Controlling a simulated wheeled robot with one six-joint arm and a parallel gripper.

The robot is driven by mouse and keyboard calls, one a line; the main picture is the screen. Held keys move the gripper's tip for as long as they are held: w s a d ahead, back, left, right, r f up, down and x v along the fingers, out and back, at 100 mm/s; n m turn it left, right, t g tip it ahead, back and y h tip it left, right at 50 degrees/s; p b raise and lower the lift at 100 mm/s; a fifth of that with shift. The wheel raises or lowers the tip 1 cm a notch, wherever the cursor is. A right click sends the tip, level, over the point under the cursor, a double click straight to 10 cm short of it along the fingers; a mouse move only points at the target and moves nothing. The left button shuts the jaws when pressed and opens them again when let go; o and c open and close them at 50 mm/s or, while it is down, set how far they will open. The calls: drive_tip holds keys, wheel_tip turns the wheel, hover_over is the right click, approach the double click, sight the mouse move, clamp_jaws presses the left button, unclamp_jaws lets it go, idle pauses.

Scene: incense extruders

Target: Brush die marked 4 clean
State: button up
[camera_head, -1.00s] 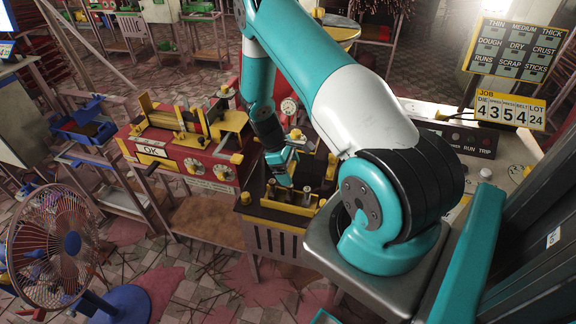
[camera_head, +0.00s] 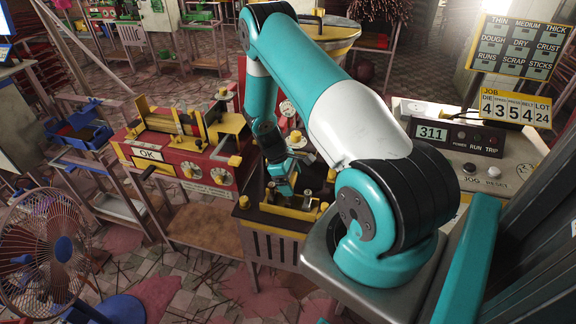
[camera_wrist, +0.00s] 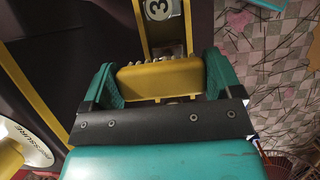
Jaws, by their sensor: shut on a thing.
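In the wrist view my gripper (camera_wrist: 162,82) has its teal fingers closed on the two ends of a yellow block (camera_wrist: 160,76). The block has a pale, bumpy edge on its far side and looks like a brush; its underside is hidden. Just beyond it is a round label marked 3 (camera_wrist: 158,9) on a yellow strip, with a metal part below the label. In the head view my gripper (camera_head: 286,186) is low over a yellow-edged rack (camera_head: 270,222) with several small metal pieces (camera_head: 271,190). I cannot make out a die marked 4.
A red machine (camera_head: 190,162) with an OK sign stands left of the rack. A control panel (camera_head: 460,150) reading 311 is at the right. A job board (camera_head: 515,108) shows die 4. A fan (camera_head: 50,250) stands at the lower left. A pressure gauge (camera_wrist: 25,145) is close in the wrist view.

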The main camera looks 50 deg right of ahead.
drive_tip(key=shift+s+a+f, duration=0.1)
drive_tip(key=shift+s+a, duration=0.1)
drive_tip(key=shift+a, duration=0.3)
drive_tip(key=shift+s+a, duration=0.1)
drive_tip(key=shift+a, duration=0.25)
drive_tip(key=shift+d+f, duration=0.1)
drive_tip(key=shift+d, duration=0.05)
drive_tip(key=shift+w+d, duration=0.25)
drive_tip(key=shift+d, duration=0.3)
drive_tip(key=shift+w+d, duration=0.25)
drive_tip(key=shift+d, duration=0.3)
drive_tip(key=shift+s+a, duration=0.25)
drive_tip(key=shift+a, duration=0.35)
drive_tip(key=shift+s+a, duration=0.2)
drive_tip(key=shift+a, duration=0.45)
drive_tip(key=shift+w+d+b, duration=0.15)
drive_tip(key=shift+w+d, duration=0.1)
drive_tip(key=shift+d, duration=0.3)
drive_tip(key=shift+w+d+b, duration=0.15)
drive_tip(key=shift+w+d, duration=0.05)
drive_tip(key=shift+d, duration=0.35)
drive_tip(key=shift+s+a+p, duration=0.2)
drive_tip(key=shift+s+a, duration=0.1)
drive_tip(key=shift+a, duration=0.3)
drive_tip(key=shift+s+a+p, duration=0.15)
drive_tip(key=shift+s+a, duration=0.1)
drive_tip(key=shift+a, duration=0.35)
drive_tip(key=shift+r+p, duration=2.55)
drive_tip(key=shift+r, duration=1.6)
drive_tip(key=shift+s+f, duration=0.1)
